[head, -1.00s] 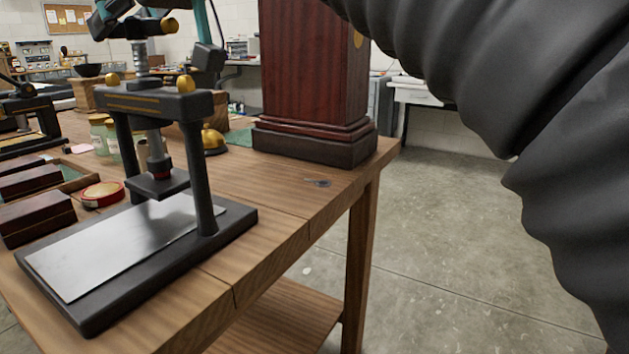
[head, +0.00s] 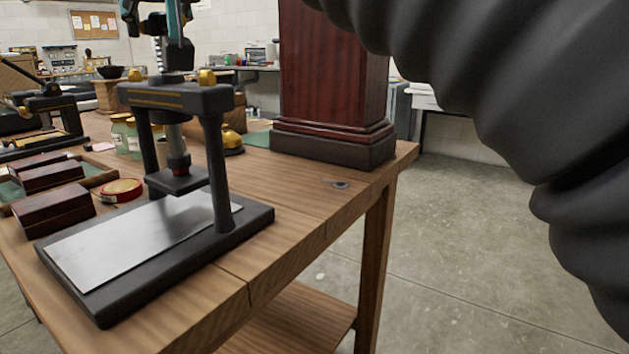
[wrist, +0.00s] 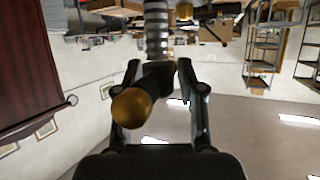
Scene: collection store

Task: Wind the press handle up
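The black press (head: 180,98) stands near the front of the wooden bench, a bright metal plate on its base. Its pressing foot (head: 177,181) hangs above the plate, apart from it. My gripper (head: 165,18) is at the top of the press, partly cut off by the picture's upper edge. In the wrist view the press handle shows its brass knob (wrist: 132,107) in front of the left finger. The handle's dark bar runs between the two spread fingers of my gripper (wrist: 160,68), towards the steel screw (wrist: 156,30). Finger contact cannot be made out.
A tall dark red wooden case (head: 333,75) stands right of the press. Small wooden boxes (head: 52,212), a red-lidded tin (head: 122,190) and jars (head: 125,137) lie left of and behind it. A small key-like piece (head: 336,184) lies on the bench. The floor at right is clear.

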